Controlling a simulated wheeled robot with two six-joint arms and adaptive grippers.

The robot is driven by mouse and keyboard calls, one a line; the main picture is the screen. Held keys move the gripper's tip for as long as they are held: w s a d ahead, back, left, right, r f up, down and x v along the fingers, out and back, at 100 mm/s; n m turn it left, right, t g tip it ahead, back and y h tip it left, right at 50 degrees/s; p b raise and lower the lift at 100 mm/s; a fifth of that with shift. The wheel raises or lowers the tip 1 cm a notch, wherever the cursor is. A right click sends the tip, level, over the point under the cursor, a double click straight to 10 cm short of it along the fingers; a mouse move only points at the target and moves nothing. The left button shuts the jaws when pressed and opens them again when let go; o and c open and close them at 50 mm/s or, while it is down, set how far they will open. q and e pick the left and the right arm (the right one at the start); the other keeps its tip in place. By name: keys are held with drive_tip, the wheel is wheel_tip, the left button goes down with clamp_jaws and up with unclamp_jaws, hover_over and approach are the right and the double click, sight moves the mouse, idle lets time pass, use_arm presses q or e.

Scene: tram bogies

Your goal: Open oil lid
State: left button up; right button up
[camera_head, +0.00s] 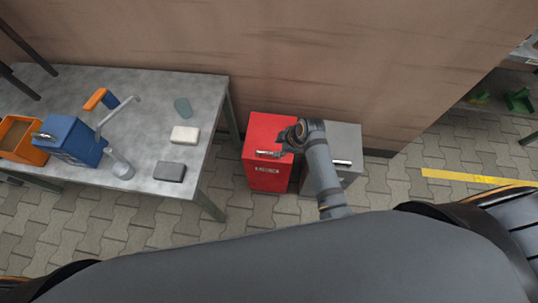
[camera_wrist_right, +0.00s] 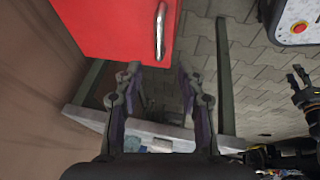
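A red metal bin (camera_head: 268,172) stands on the floor against the wall, with a flat lid that looks closed and a silver handle (camera_head: 269,154) at its front edge. In the right wrist view the red lid (camera_wrist_right: 115,25) fills the top, and the bar handle (camera_wrist_right: 160,32) shows clearly. My right gripper (camera_head: 281,138) is over the red bin's right side. Its two fingers (camera_wrist_right: 158,70) are open and empty, with the handle beyond the tips, apart from them. A dark jointed part at the right of the wrist view may be my left gripper; its state is unclear.
A grey bin (camera_head: 346,150) with its own handle stands just right of the red one, partly behind my right arm. A metal table (camera_head: 150,110) at the left holds a blue can (camera_head: 70,140), an orange box (camera_head: 20,139) and small blocks. The paved floor in front is partly clear.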

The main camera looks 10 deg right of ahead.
sight(267, 152)
drive_tip(key=b+x, duration=0.2)
drive_tip(key=x, duration=0.8)
drive_tip(key=shift+w+a+b, duration=0.1)
drive_tip(key=shift+a+b, duration=0.1)
drive_tip(key=shift+b, duration=0.2)
clamp_jaws()
drive_tip(key=shift+r, duration=0.1)
